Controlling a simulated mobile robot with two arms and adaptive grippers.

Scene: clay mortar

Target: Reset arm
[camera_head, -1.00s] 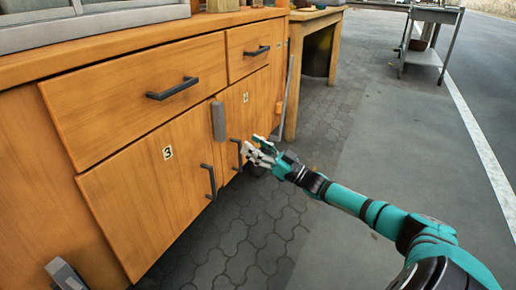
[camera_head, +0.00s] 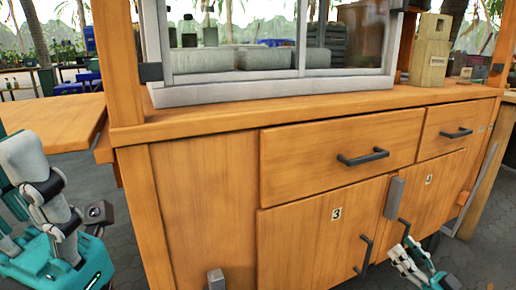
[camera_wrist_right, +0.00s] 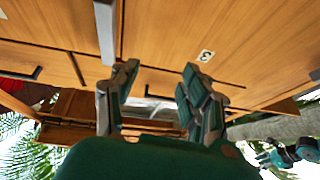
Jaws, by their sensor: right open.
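My right gripper (camera_head: 403,262) is at the lower right in the head view, in front of the cabinet doors and near the handle of the door marked 4 (camera_head: 420,195). In the right wrist view its two fingers (camera_wrist_right: 155,90) are spread apart with nothing between them. My left arm (camera_head: 50,205) shows at the left edge of the head view, folded beside the cabinet. Its fingers cannot be made out.
The wooden cabinet (camera_head: 205,200) fills the middle, with a door marked 3 (camera_head: 315,235), drawers and protruding dark handles. Another wooden surface (camera_head: 55,122) is at the left. Paved floor lies around the cabinet.

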